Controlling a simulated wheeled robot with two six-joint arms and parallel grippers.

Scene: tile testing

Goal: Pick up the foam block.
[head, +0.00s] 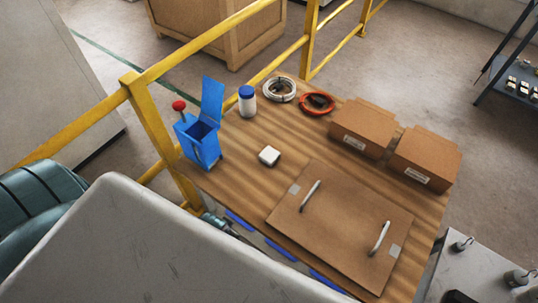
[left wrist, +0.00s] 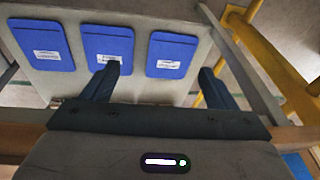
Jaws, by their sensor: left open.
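A small white block (head: 269,156), which looks like the foam block, lies on the wooden table (head: 235,180) left of the large brown panel. Nothing touches it. The left wrist view does not show it. My left gripper (left wrist: 159,70) is open and empty in the left wrist view, its two dark fingers apart. It faces a pale surface with blue labelled panels (left wrist: 108,43). I cannot clearly make out this gripper in the head view. My right gripper is not in view.
A blue open-lidded box (head: 202,147), a blue-capped white bottle (head: 247,102), a white coil (head: 279,90) and an orange coil (head: 318,104) surround the block. A brown panel with two handles (head: 340,225) and cartons (head: 363,128) lie right. Yellow railing (head: 145,112) runs behind.

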